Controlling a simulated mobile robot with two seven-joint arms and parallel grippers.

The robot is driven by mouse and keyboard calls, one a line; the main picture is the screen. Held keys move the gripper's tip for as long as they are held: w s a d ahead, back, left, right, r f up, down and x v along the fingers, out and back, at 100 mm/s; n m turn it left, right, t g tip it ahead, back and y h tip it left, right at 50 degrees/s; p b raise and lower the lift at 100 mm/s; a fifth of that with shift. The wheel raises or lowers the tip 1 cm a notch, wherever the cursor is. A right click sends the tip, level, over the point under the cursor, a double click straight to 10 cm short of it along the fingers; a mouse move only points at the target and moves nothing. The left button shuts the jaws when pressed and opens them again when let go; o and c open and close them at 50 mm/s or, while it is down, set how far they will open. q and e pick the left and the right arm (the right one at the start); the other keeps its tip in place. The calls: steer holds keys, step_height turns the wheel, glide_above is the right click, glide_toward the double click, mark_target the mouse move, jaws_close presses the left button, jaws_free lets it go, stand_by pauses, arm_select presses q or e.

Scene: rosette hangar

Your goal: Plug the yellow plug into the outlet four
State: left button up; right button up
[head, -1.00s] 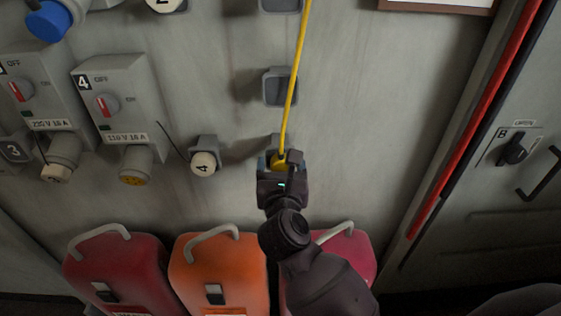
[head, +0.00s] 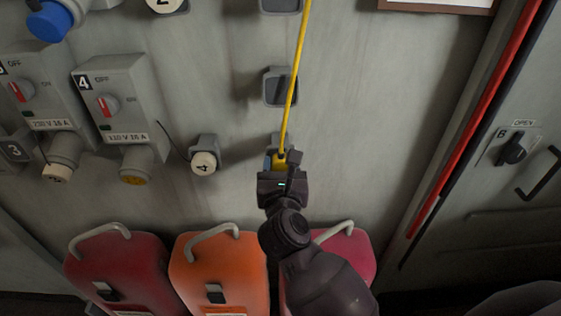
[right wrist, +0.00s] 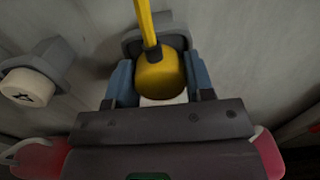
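The yellow plug (head: 279,162) sits at a grey wall holder (right wrist: 128,44), with its yellow cable running upward. My right gripper (head: 279,166) is at the plug, its blue fingers against both sides; the right wrist view shows the plug (right wrist: 162,75) between them. Outlet four (head: 133,178) is the yellow-faced socket under the grey switch box marked 4 (head: 118,100), left of the gripper. Its face looks uncovered. A white cap marked 4 (head: 204,163) is on a small holder between outlet and gripper. My left gripper is not in view.
Red (head: 118,270), orange (head: 222,268) and pinkish-red (head: 352,255) cases with handles stand below. Empty-looking grey holders (head: 280,86) are above the plug. A cabinet door with a handle (head: 541,174) is at right. The wall right of the gripper is clear.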

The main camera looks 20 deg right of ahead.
steer(key=c, duration=0.5)
steer(key=shift+c, duration=0.2)
steer(key=shift+s, duration=0.15)
steer(key=shift+v, duration=2.85)
